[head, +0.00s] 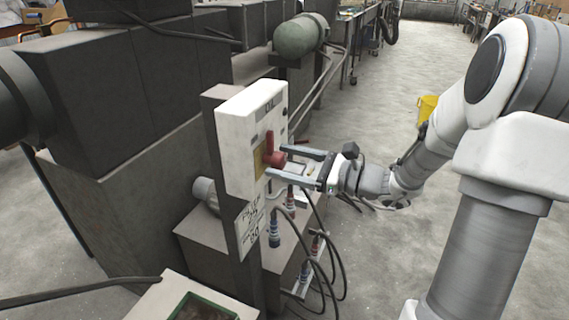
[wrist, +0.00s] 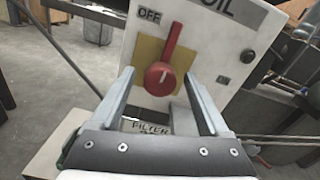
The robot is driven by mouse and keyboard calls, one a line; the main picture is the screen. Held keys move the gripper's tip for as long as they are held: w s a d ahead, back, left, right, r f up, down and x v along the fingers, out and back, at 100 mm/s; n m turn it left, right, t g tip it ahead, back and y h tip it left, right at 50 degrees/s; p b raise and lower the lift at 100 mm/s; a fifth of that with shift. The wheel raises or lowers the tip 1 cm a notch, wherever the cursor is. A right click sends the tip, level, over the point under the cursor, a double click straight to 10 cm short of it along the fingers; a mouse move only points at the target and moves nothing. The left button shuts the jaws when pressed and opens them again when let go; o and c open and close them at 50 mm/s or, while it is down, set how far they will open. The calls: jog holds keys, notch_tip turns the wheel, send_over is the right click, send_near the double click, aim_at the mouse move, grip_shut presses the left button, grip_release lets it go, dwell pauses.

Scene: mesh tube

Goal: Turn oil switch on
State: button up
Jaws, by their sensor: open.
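The oil switch box (head: 240,115) is white, labelled OIL, and mounted on a dark post. Its red rotary switch (head: 271,152) sits on a yellow plate. In the wrist view the red switch (wrist: 160,78) has its lever pointing up and slightly right, just right of the OFF label (wrist: 149,14). A small dark mark (wrist: 223,79) lies right of the yellow plate. My gripper (head: 278,162) is at the front of the box. Its two fingers are open, one on each side of the round switch hub. Whether they touch it I cannot tell.
Hanging cables and blue-red connectors (head: 275,230) are below the box. A sign (head: 250,225) is fixed to the post under it. Dark machinery (head: 120,90) fills the left. Open floor (head: 390,110) lies right, with a yellow bucket (head: 427,107).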

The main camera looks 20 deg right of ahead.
jog(key=shift+w+a, duration=0.15)
grip_shut()
dwell(0.4)
